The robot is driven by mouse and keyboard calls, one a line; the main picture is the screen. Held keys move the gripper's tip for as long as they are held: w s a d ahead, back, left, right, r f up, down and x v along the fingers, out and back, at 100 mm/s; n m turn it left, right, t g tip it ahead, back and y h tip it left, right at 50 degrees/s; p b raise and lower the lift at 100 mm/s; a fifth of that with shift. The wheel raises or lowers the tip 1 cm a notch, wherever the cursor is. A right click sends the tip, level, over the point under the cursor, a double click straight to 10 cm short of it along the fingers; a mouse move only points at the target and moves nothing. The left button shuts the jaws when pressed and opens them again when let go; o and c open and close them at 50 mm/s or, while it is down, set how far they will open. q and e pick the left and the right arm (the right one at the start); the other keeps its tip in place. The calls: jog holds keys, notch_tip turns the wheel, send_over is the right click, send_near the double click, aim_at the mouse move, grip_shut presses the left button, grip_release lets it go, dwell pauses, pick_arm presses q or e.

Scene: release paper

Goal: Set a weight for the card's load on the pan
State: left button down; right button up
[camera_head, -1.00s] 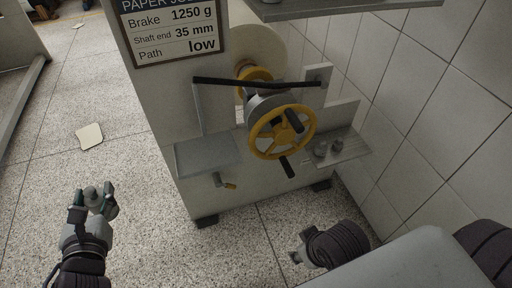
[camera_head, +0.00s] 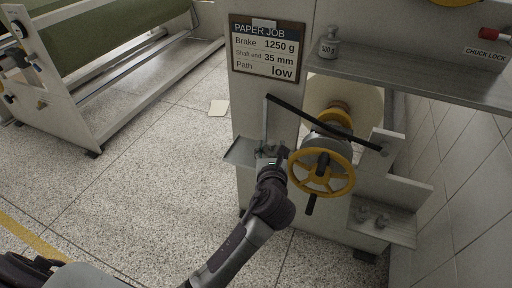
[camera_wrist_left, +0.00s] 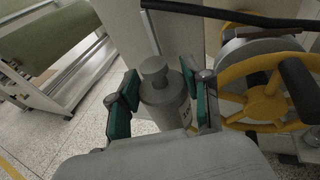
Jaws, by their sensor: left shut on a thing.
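The job card (camera_head: 268,50) reads Brake 1250 g, Shaft end 35 mm, Path low. The flat grey pan (camera_head: 237,153) hangs under a rod from the black lever (camera_head: 310,118), left of the yellow handwheel (camera_head: 322,190). My left gripper (camera_head: 270,156) is at the pan's right side, shut on a grey knobbed weight. In the left wrist view this weight (camera_wrist_left: 163,97) stands upright between the green finger pads of my left gripper (camera_wrist_left: 165,105); its label is not readable. Whether its base touches the pan is hidden. My right gripper is not in view.
Small metal parts (camera_head: 371,217) lie on the lower right shelf (camera_head: 398,232). Open floor is at left.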

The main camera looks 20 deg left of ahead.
pick_arm(q)
jog(key=w+d+r+p, duration=0.1)
jog(key=w+d+r, duration=0.2)
jog(key=d, duration=0.1)
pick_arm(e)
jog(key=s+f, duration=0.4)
pick_arm(q)
jog(key=shift+y, duration=0.3)
jog(key=shift+w+a+f+b, duration=0.85)
jog(key=shift+w+a+f, duration=0.5)
jog(key=shift+f, duration=0.5)
jog(key=shift+w+a+f+b, duration=0.8)
jog(key=shift+w+a+f, duration=0.55)
jog(key=shift+f, duration=0.5)
jog(key=shift+w+a+f+b, duration=0.85)
jog(key=shift+w+a+f, duration=0.35)
jog(key=shift+a+f, duration=0.5)
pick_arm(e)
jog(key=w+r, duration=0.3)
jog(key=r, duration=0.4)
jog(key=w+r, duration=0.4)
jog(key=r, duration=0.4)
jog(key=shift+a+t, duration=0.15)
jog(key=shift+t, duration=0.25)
pick_arm(q)
jog(key=shift+d+f, duration=0.2)
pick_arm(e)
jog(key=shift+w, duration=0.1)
